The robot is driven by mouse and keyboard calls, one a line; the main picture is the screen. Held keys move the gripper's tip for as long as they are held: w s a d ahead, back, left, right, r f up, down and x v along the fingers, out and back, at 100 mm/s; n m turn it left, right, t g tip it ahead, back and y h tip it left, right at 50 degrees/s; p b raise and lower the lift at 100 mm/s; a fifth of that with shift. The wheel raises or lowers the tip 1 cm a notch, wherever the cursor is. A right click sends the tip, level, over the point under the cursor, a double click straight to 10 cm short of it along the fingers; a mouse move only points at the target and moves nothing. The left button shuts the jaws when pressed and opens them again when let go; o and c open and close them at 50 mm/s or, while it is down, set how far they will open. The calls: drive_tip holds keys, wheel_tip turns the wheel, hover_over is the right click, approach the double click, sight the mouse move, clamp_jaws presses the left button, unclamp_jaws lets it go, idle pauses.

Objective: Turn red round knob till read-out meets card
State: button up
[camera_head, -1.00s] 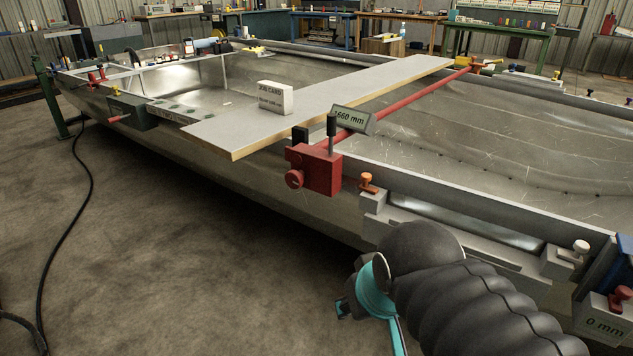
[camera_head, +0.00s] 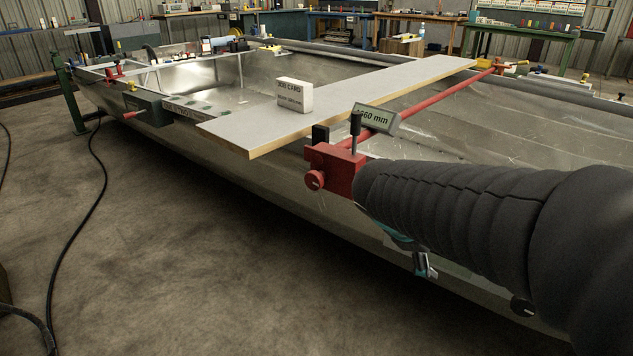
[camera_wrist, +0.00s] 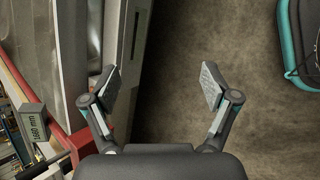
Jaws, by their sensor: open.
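The red round knob (camera_head: 314,180) is on the front of a red block (camera_head: 343,168) at the hull's near edge. The grey read-out (camera_head: 376,117) above it appears to show 1660 mm; its left edge is partly behind a dark post. The read-out also shows sideways in the wrist view (camera_wrist: 33,121). The white job card (camera_head: 294,95) stands on a grey plank; its number is too small to read. My gripper (camera_wrist: 158,88) is open and empty over the floor beside the hull, right of and below the knob, apart from it. My arm hides most of the gripper in the head view.
A grey plank (camera_head: 350,100) lies across the hull just left of the red block. A red bar (camera_head: 435,97) runs from the block to the far edge. A green box (camera_head: 142,107) is on the rim farther left.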

drive_tip(key=w+a+f+n+t+h+b, duration=0.1)
drive_tip(key=w+a+n, duration=0.2)
drive_tip(key=w+n, duration=0.15)
drive_tip(key=w+a+f+n+t+h, duration=0.1)
drive_tip(key=w+a+n+h, duration=0.15)
drive_tip(key=w, duration=0.35)
drive_tip(key=n+t+y+b, duration=0.2)
drive_tip(key=n+t, duration=0.8)
drive_tip(key=n, duration=0.5)
approach(312, 182)
drive_tip(key=shift+y, duration=0.25)
drive_tip(key=x, duration=1.1)
drive_tip(key=shift+d, duration=0.15)
drive_tip(key=c, duration=1.2)
